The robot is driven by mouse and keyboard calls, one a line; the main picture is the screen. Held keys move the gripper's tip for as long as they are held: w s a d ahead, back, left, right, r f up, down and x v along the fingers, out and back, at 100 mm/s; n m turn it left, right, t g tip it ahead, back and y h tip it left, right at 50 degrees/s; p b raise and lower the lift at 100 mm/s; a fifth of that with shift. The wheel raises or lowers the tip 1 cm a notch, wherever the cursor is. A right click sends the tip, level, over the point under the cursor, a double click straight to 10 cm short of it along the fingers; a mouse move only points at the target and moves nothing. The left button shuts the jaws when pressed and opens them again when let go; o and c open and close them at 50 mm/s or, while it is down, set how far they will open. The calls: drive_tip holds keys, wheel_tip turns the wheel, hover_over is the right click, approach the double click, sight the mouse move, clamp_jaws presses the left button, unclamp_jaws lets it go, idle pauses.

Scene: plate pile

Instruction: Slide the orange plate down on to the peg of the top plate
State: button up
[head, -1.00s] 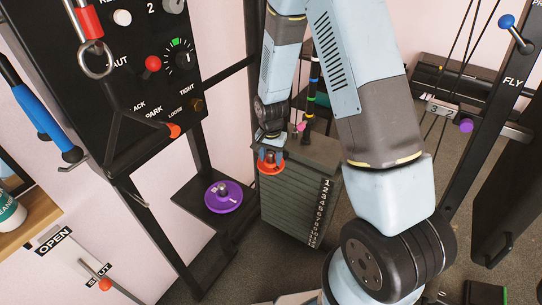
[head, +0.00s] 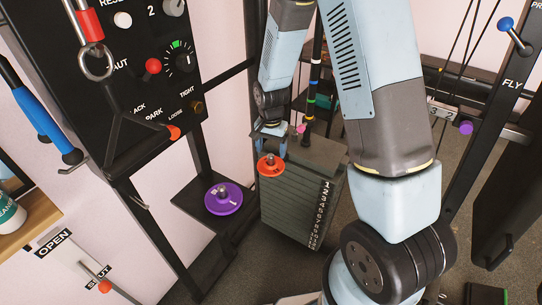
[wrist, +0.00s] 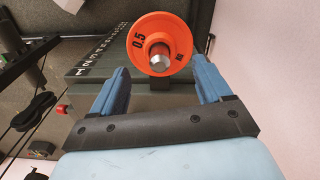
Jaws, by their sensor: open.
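The orange plate (head: 265,170) sits at the near left edge on top of the dark grey plate pile (head: 292,205). A metal peg stands up through its middle. In the wrist view the orange plate (wrist: 160,25) shows its "0.5" mark and the metal peg end at its centre. My gripper (head: 269,143) is just above the orange plate, apart from it. In the wrist view my blue fingers are wide open on either side, with nothing between them. The underside of the plate is hidden, so its contact with the top plate cannot be seen directly.
A purple plate (head: 223,207) with its own peg lies on a dark shelf left of the pile. A black control panel (head: 140,75) and its frame stand at the left. Cables and a frame post stand at the right. A pink wall is behind.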

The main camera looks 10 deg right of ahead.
drive_tip(key=s+d+r+n+t, duration=0.1)
drive_tip(key=s+d+r, duration=0.2)
drive_tip(key=r, duration=0.6)
drive_tip(key=s+d+r+n+t, duration=0.1)
drive_tip(key=s+d+r, duration=0.15)
drive_tip(key=r, duration=0.65)
drive_tip(key=s+d+r+n+t, duration=0.1)
drive_tip(key=s+d+r, duration=0.15)
drive_tip(key=r, duration=0.65)
drive_tip(key=s+d+r+n+t, duration=0.1)
drive_tip(key=s+d+r, duration=0.1)
drive_tip(key=s+r, duration=0.2)
drive_tip(key=s+d+r+n+t, duration=0.1)
drive_tip(key=s+r, duration=0.4)
drive_tip(key=s, duration=0.6)
drive_tip(key=shift+s+d+n+t, duration=0.3)
drive_tip(key=shift+d+n, duration=0.2)
drive_tip(key=shift+d, duration=0.5)
